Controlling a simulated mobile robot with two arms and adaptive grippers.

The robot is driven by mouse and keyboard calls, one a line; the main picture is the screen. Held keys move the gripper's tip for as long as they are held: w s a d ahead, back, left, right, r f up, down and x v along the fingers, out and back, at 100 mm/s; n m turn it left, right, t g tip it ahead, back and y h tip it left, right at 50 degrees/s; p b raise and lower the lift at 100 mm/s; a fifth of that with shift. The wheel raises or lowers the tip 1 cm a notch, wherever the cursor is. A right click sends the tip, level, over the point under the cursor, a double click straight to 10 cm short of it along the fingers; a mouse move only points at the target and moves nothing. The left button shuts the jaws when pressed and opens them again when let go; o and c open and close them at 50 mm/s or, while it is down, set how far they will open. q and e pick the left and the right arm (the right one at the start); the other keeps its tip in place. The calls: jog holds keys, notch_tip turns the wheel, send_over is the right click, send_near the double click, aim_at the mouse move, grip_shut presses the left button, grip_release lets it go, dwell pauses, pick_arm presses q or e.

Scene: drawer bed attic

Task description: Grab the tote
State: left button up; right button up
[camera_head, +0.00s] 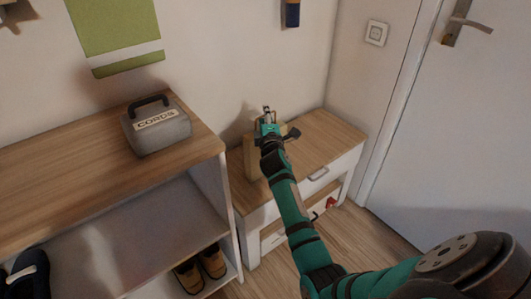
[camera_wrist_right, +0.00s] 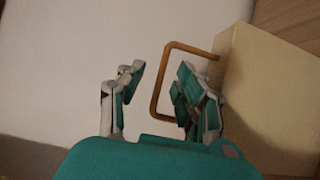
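The tote is a beige box with a brown loop handle. In the head view the tote (camera_head: 251,162) stands on the low wooden-topped cabinet, partly hidden behind my right arm. In the right wrist view the tote (camera_wrist_right: 275,95) fills the right side, and its handle (camera_wrist_right: 167,70) sticks out to the left. My right gripper (camera_wrist_right: 157,92) is open, with the handle's outer bar between its fingers; the right finger overlaps the loop. I cannot tell whether either finger touches it. In the head view the right gripper (camera_head: 268,115) is at the tote's top. My left gripper is not in view.
A grey box labelled "CORDS" (camera_head: 158,126) sits on the wooden shelf unit (camera_head: 60,165) at left. Brown shoes (camera_head: 201,268) stand in its lower shelf. The cabinet top (camera_head: 322,138) is clear to the right. A white door (camera_head: 460,130) is at right.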

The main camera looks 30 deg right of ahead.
jog(key=shift+w+d, duration=0.3)
jog(key=shift+w, duration=0.35)
grip_shut()
